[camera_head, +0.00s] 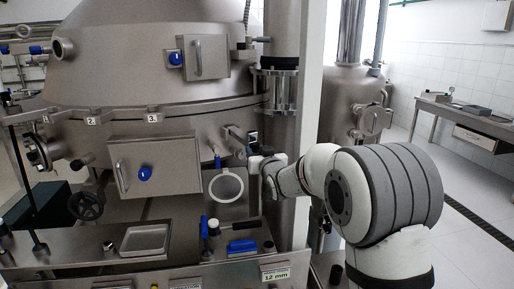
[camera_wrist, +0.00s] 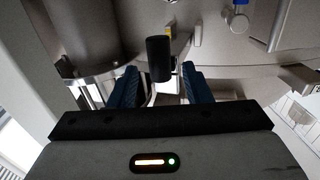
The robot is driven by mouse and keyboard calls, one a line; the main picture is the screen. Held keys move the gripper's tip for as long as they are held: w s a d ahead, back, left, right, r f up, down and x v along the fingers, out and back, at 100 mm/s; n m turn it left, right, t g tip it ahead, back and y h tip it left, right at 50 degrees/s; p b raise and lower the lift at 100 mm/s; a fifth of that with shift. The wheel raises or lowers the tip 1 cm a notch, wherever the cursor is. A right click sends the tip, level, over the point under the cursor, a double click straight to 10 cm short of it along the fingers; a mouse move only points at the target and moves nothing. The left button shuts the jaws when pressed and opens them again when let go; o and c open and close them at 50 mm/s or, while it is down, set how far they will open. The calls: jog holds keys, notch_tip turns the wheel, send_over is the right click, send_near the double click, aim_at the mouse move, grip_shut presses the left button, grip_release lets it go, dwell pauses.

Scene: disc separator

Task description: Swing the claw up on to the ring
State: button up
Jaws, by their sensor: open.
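The large steel separator has a flange ring (camera_head: 190,112) around its middle, with claws numbered 1, 2 and 3 sitting on it; claw 3 (camera_head: 153,112) is nearest. Right of them, a claw arm (camera_head: 235,139) sticks out below the ring, close to my gripper (camera_head: 256,160). In the wrist view a black cylindrical handle (camera_wrist: 158,58) stands between and just beyond the blue fingers of my gripper (camera_wrist: 161,82). The fingers are open and spread either side of it; whether they touch it cannot be told. The claw's hinge is not clear.
A steel column (camera_head: 278,120) and a white post (camera_head: 308,120) stand right beside my gripper. A white-rimmed round loop (camera_head: 226,186) hangs just below left. A bench with tools (camera_head: 215,240) lies beneath. A box with a blue knob (camera_head: 155,165) is left. Floor is clear at right.

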jog(key=shift+w+a, duration=0.2)
jog(key=shift+w, duration=0.35)
grip_shut()
